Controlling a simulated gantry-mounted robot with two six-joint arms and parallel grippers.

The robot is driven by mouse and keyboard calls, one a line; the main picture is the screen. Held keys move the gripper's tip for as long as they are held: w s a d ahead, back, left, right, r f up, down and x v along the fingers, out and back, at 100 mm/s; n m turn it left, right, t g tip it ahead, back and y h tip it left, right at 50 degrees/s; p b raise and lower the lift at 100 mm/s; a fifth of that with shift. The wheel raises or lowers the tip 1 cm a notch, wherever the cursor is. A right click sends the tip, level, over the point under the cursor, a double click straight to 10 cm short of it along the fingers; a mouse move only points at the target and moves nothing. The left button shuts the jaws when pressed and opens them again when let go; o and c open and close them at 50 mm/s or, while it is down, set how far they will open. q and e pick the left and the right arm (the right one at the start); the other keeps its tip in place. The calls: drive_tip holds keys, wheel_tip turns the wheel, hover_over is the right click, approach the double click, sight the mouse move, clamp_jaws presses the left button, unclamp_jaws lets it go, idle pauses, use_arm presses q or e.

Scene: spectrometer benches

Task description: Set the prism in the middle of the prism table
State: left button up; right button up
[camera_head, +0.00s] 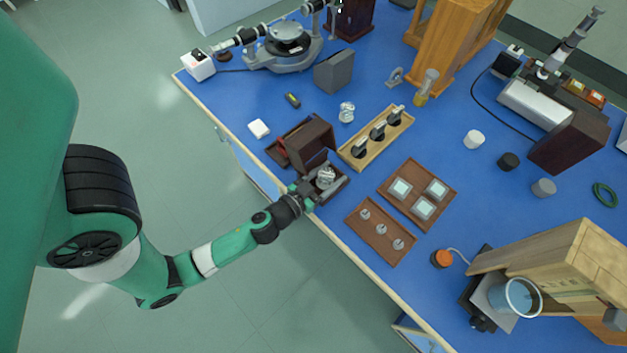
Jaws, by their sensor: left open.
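The spectrometer (288,58) stands at the far left of the blue bench, and its round dark prism table (288,40) looks bare. My left gripper (326,182) is open at the bench's near edge, with its jaws around or just over a small clear, shiny piece (326,175). This piece may be the prism, but its shape is too small to be sure, and I cannot tell whether the jaws touch it. My right gripper is out of view.
A dark brown box (310,142) stands just behind my left gripper. A wooden rack with black-topped pieces (376,138), a clear glass item (346,111) and a grey block (334,71) stand towards the spectrometer. Two brown trays (381,231) (440,204) lie to the right.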

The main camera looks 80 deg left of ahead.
use_arm(q)
drive_tip(key=b+v, duration=0.1)
drive_tip(key=v, duration=0.1)
drive_tip(key=b+v, duration=0.1)
drive_tip(key=v, duration=0.2)
drive_tip(key=b+v, duration=0.1)
drive_tip(key=v, duration=0.2)
drive_tip(key=shift+s+d+f+b, duration=0.2)
drive_tip(key=shift+f+b, duration=0.1)
drive_tip(key=shift+f, duration=0.05)
drive_tip(key=shift+s+d+r, duration=0.25)
drive_tip(key=shift+s+r, duration=0.2)
drive_tip(key=shift+s, duration=0.15)
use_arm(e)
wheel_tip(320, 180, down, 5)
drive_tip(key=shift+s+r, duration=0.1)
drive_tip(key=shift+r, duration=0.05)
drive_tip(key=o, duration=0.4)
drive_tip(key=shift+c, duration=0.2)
